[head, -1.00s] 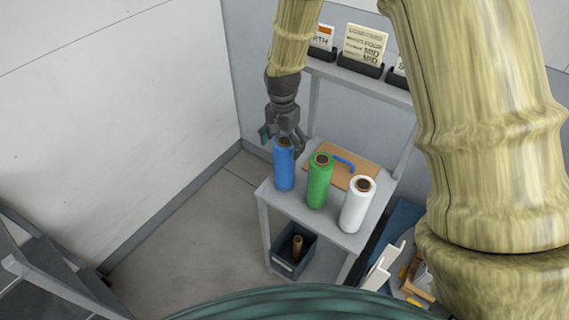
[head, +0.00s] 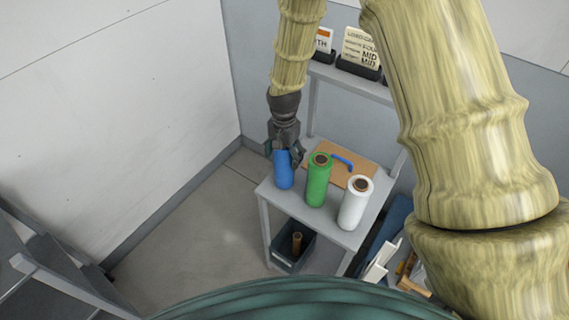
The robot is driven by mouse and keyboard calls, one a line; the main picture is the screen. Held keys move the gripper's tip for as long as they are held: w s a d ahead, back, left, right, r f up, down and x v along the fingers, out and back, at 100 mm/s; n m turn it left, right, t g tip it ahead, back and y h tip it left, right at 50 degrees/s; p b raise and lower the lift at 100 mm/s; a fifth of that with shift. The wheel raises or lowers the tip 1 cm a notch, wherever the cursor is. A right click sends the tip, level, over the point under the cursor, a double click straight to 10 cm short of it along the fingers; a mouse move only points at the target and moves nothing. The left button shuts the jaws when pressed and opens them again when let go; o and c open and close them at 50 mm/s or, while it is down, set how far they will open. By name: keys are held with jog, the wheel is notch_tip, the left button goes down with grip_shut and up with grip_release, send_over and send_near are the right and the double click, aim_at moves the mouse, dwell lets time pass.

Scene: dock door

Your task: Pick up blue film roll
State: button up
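The blue film roll (head: 283,172) stands upright at the left end of the grey shelf top (head: 340,235). My gripper (head: 284,152) is right at the top of the blue roll, pointing down, and covers its upper end. Its fingers appear to be on either side of the roll's top. Whether they touch or grip it is too small to tell. A green film roll (head: 318,182) and a white film roll (head: 354,204) stand upright to the right of the blue one.
A brown board with a blue handle (head: 343,161) lies behind the rolls. A dark bin (head: 292,262) holding a brown core is on the lower shelf. Card holders (head: 358,66) stand on the raised shelf behind. A white wall (head: 110,110) is at left.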

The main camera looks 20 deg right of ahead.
jog(key=c, duration=0.7)
jog(key=shift+c, duration=0.2)
